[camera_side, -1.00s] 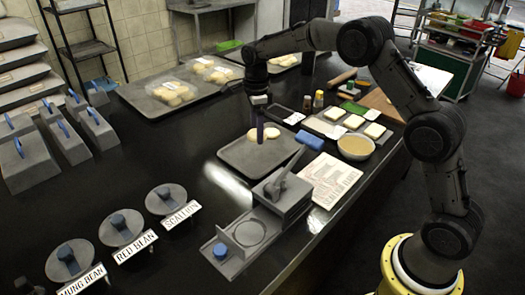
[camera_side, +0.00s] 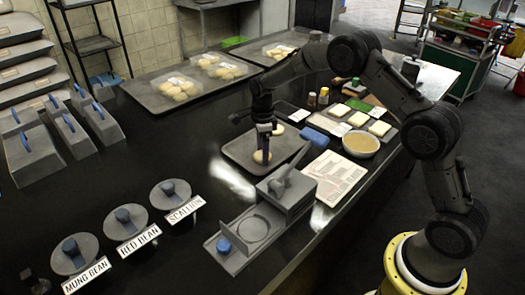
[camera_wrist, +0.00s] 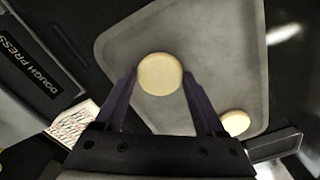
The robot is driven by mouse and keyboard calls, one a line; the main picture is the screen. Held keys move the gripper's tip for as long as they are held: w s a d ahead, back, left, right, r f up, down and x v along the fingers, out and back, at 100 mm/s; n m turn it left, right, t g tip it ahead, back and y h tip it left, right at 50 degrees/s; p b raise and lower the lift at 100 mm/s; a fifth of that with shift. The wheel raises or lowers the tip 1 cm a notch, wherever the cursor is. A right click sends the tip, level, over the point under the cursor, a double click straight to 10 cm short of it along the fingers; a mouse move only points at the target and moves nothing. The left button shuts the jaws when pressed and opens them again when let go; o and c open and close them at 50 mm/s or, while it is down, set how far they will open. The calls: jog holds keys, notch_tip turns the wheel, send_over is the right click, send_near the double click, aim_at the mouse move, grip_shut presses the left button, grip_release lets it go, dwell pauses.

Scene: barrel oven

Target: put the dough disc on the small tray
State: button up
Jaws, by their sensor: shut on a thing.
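The small tray (camera_side: 236,151) is a grey rounded tray on the dark counter, and it fills much of the wrist view (camera_wrist: 215,50). My gripper (camera_side: 263,150) points down over its near half. In the wrist view my gripper's fingers (camera_wrist: 159,74) are shut on a round, pale dough disc (camera_wrist: 160,73), one on each side. The held disc also shows below the fingers in the side view (camera_side: 262,157), at or just above the tray surface; I cannot tell if it touches. A second dough disc (camera_side: 278,129) lies at the tray's back edge, apart from the held one.
The dough press (camera_side: 285,188) stands in front of the tray, with a printed sheet (camera_side: 338,177) to its right. A blue block (camera_side: 314,135) and a bowl (camera_side: 360,144) lie right of the tray. Lidded pots (camera_side: 170,193) stand front left. The counter left of the tray is clear.

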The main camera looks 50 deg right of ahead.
jog(key=shift+f, duration=0.15)
jog(key=o, duration=1.2)
notch_tip(320, 180, up, 13)
jog(key=shift+f, duration=0.2)
jog(key=s+a+r+n+t, duration=0.1)
jog(key=s+r+n+t, duration=0.1)
jog(key=s+r+n, duration=0.6)
jog(key=s+a+r+n+t, duration=0.1)
jog(key=s+a+r+n, duration=0.1)
jog(key=s+r+n, duration=0.6)
jog(key=s+f+n+t, duration=0.1)
jog(key=s+f+n, duration=0.2)
jog(key=s, duration=0.7)
jog(key=s+f+n+t, duration=0.1)
jog(key=s+f+n, duration=0.2)
jog(key=s, duration=0.7)
jog(key=shift+a+n+t, duration=0.3)
jog(key=shift+a+n, duration=0.15)
jog(key=shift+n, duration=0.75)
